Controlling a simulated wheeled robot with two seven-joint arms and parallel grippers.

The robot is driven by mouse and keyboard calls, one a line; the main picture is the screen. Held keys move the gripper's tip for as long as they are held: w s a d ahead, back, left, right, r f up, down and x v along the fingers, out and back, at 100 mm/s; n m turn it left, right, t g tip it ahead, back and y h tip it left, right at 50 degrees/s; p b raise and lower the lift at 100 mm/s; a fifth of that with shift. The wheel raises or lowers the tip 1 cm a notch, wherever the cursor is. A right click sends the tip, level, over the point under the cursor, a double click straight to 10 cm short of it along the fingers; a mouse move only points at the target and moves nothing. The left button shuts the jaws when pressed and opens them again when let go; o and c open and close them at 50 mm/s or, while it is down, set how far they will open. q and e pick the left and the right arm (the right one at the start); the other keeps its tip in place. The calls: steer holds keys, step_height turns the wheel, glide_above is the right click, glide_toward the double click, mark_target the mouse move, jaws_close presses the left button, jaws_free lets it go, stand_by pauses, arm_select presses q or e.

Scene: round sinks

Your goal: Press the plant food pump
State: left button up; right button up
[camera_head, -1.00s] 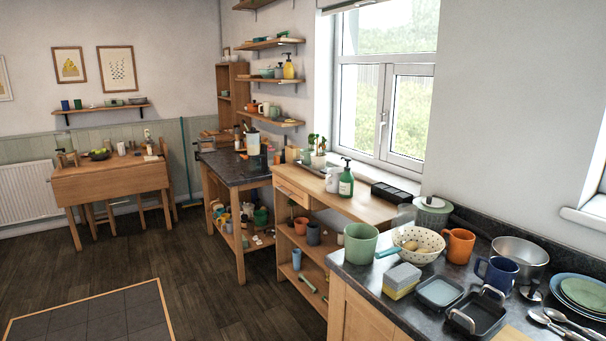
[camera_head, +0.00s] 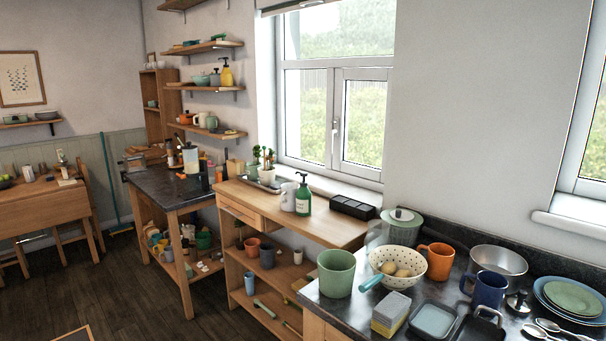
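A green pump bottle (camera_head: 303,196) with a white label and a dark pump head stands upright on the wooden shelf unit (camera_head: 336,232) below the window. A white mug (camera_head: 288,196) stands just left of it. The label is too small to read. Potted plants (camera_head: 263,165) stand on a tray to its left. A yellow pump bottle (camera_head: 226,73) stands on a wall shelf further back. Neither of my grippers is in view.
A dark box (camera_head: 352,208) lies right of the green bottle. The dark counter (camera_head: 340,305) at front right holds a green cup (camera_head: 336,273), a colander (camera_head: 397,262), mugs, pans and plates. Dark wooden floor (camera_head: 110,290) is free at lower left.

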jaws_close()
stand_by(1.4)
